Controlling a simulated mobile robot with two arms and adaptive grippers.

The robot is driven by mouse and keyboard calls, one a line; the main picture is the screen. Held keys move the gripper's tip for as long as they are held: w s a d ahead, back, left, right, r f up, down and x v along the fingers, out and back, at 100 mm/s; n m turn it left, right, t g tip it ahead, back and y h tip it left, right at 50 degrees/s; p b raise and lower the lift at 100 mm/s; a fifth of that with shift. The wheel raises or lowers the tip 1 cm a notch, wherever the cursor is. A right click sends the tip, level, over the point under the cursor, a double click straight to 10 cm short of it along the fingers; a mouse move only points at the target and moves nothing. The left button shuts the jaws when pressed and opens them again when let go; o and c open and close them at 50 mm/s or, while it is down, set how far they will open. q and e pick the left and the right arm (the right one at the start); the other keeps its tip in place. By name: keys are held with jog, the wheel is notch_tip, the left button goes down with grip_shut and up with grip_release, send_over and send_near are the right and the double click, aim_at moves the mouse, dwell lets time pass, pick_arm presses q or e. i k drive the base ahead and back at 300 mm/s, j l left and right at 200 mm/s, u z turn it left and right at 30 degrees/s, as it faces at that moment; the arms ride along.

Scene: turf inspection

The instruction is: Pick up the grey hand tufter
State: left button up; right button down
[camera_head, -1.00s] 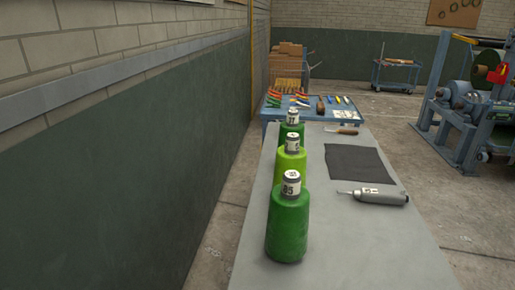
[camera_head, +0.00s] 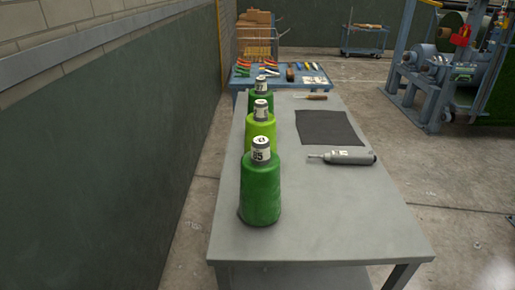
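The grey hand tufter (camera_head: 347,157) lies on its side on the grey table (camera_head: 330,215), near the table's right edge. Its thin metal tip points left and a pale label sits on its body. It lies just in front of a dark square mat (camera_head: 328,128). Neither of my grippers shows in the head view.
Three green yarn cones, the nearest (camera_head: 261,185) marked 85, stand in a row along the table's left side. A wooden-handled tool (camera_head: 312,96) lies behind the mat. A blue table (camera_head: 283,76) with colourful items stands beyond. Floor right of the table is clear; a wall (camera_head: 110,150) runs along the left.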

aim_at(343, 157)
jog(key=l+u, duration=0.35)
jog(key=l, duration=0.35)
jog(key=l+u, duration=0.3)
jog(key=l, duration=0.4)
jog(key=l+u, duration=0.35)
jog(key=l, duration=0.3)
jog(key=k, duration=0.05)
